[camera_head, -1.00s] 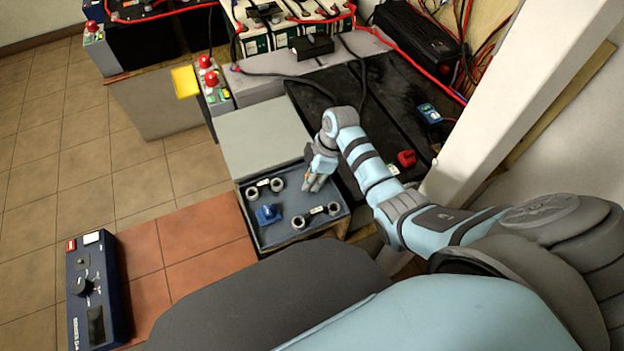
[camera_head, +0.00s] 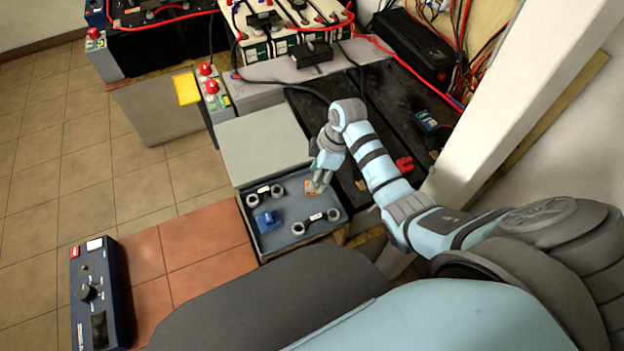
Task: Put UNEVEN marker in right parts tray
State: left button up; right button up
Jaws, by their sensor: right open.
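The parts tray (camera_head: 263,242) is a dark grey-blue tray in the lower middle of the head view. A small orange piece (camera_head: 311,187), probably the marker, lies in its upper right corner; its lettering is too small to read. My right gripper (camera_head: 318,186) is open, its fingertips just over or beside this piece and partly covering it. I cannot tell whether they touch it. The tray also holds two grey double-ring links (camera_head: 264,194) and a blue part (camera_head: 267,219). My left gripper is not in view.
A plain grey panel (camera_head: 262,147) adjoins the tray's far side. The black surface (camera_head: 325,105) behind my arm carries a red part (camera_head: 404,163) and a blue device (camera_head: 427,119). Cables and batteries are at the back. A white post (camera_head: 520,95) stands right of my arm.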

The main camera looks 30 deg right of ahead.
jog(key=w+p+v, duration=0.1)
jog(key=v, duration=0.6)
jog(key=shift+s+r, duration=0.15)
jog(key=shift+s, duration=0.4)
jog(key=shift+d, duration=0.1)
